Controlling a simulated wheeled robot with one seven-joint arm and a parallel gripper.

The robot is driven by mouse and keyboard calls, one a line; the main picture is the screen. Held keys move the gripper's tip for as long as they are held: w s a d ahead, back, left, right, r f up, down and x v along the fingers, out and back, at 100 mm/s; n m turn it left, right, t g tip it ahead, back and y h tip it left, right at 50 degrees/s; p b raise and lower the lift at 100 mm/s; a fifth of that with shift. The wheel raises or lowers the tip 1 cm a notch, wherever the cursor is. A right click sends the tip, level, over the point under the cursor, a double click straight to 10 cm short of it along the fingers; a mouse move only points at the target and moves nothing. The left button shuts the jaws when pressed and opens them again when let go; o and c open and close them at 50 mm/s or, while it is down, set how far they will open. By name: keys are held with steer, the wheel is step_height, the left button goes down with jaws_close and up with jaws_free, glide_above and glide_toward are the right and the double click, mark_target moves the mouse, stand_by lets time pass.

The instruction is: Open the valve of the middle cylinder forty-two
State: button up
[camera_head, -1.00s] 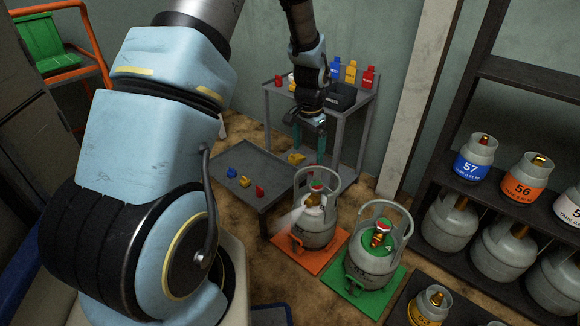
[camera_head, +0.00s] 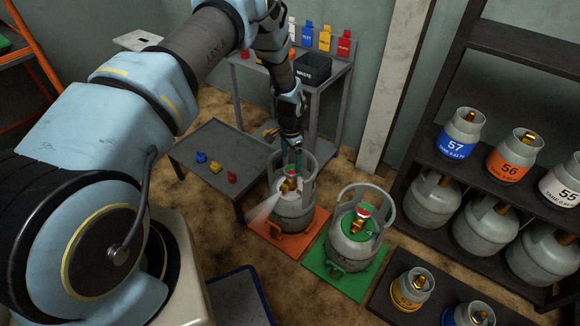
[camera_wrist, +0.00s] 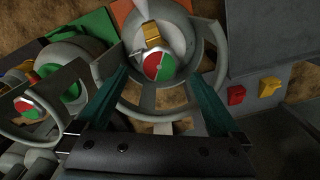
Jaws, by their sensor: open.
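A grey cylinder (camera_head: 292,213) stands upright on an orange mat, with a ring guard around its brass valve (camera_head: 290,185). A pale jet sprays from the valve to the lower left. Its red, green and white handwheel (camera_wrist: 160,67) shows in the wrist view. My gripper (camera_head: 291,160) is above this valve, open, its teal fingers (camera_wrist: 157,74) pointing at either side of the handwheel. I cannot tell whether they touch it. A second grey cylinder (camera_head: 351,246) with a green collar and red-white handwheel (camera_head: 363,212) stands on a green mat to the right. No number forty-two is readable.
A low grey table (camera_head: 205,150) with small blue, yellow and red pieces stands left of the cylinders. A dark shelf (camera_head: 510,180) holds numbered cylinders at right. More cylinders (camera_head: 412,288) stand in front.

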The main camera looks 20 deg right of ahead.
mark_target(291, 170)
steer(key=shift+f, duration=2.1)
steer(key=c, duration=1.2)
